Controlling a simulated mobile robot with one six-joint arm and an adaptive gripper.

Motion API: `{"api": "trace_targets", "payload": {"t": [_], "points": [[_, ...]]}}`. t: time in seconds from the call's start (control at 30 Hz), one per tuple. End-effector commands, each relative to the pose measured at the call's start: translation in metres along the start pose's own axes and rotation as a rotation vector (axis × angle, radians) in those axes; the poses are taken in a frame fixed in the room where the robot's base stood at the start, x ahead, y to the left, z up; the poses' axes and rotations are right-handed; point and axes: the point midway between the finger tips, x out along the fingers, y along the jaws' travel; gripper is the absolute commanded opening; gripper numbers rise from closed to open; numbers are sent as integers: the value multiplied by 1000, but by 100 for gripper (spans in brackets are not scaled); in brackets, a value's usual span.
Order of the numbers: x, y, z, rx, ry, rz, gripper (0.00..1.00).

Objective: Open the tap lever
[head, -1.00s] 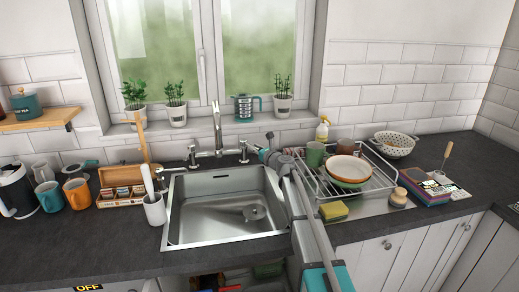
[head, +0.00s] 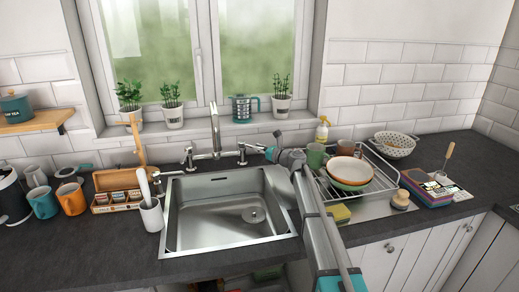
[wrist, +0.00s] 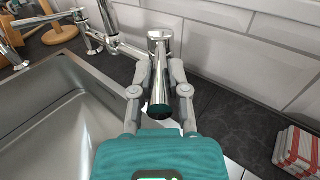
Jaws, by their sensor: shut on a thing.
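The chrome tap (head: 215,135) stands behind the sink, with a tall spout and a handle on each side. The right-hand tap lever (wrist: 160,88) is a chrome bar with a dark end, pointing from its post towards the wrist camera. My gripper (wrist: 160,83) is shut on this lever, one grey finger on each side. In the head view my gripper (head: 271,153) is at the right of the tap, and its fingers partly hide the lever's end. The left handle (head: 190,158) is free.
The steel sink (head: 174,225) lies left of my arm. A dish rack (head: 378,177) with bowls and a mug stands close to its right. Red-and-white items (wrist: 297,150) lie at the lower right in the wrist view.

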Motion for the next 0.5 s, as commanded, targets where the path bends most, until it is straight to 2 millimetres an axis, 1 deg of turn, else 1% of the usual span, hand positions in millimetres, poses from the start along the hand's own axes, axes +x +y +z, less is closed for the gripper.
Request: {"api": "trace_targets", "payload": {"t": [0.27,0.3,0.43,0.47,0.5], "points": [[1,4,-1,-2,2,4,0],[1,4,-1,-2,2,4,26],[3,6,-1,-2,2,7,50],[3,6,-1,-2,2,7,55],[3,7,-1,-2,2,8,55]]}}
